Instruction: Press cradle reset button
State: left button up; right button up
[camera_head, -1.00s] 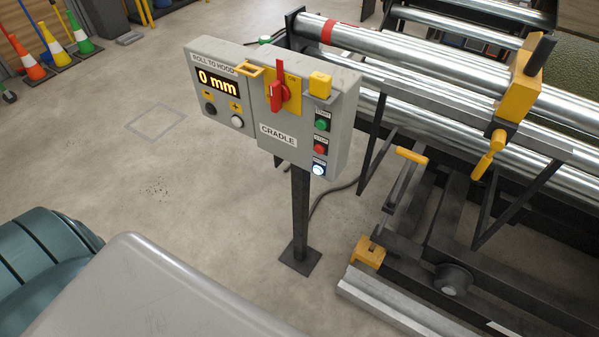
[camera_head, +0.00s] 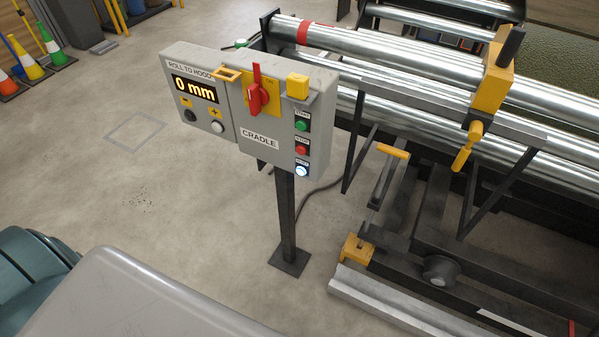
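The grey cradle control box (camera_head: 262,158) stands on a dark post in the middle of the head view. Its right side has a column of three buttons: a green start button (camera_head: 301,126), a red button (camera_head: 302,149) and, lowest, a lit white-blue reset button (camera_head: 302,171). A red rotary switch (camera_head: 258,92) sits on a yellow plate above the CRADLE label. A display (camera_head: 194,89) on the left panel reads 0 mm. Neither of my grippers is in view.
The roller machine (camera_head: 430,75) with shiny metal rollers and a black frame fills the right side. A yellow-handled lever (camera_head: 393,151) stands right of the post. Traffic cones (camera_head: 52,46) stand at the far left. The floor left of the post is clear.

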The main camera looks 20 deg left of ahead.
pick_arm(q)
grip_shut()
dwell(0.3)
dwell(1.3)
